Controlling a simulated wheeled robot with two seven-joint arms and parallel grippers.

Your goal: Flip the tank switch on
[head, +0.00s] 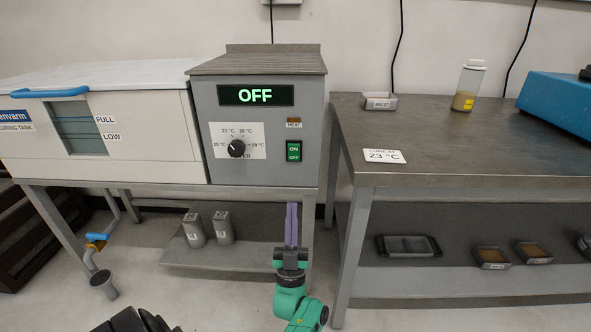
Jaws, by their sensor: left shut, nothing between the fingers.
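The tank switch (294,151) is a green rocker on the right of the grey control box front. Its upper half is marked ON; which half is pressed in is too small to tell. The display (256,95) above reads OFF in green letters. A black dial (236,148) sits left of the switch on a white temperature scale. My left gripper (291,208) has purple fingers pointing up, shut and empty. In the picture it is below the switch, in front of the stand's lower edge, apart from the switch. My right gripper is not in view.
The white curing tank (170,110) with a blue handle (50,93) joins the box on the left. Two grey cylinders (208,229) stand on the shelf below. A metal table (460,160) on the right holds a 23 °C card (384,156), a small tray and a bottle.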

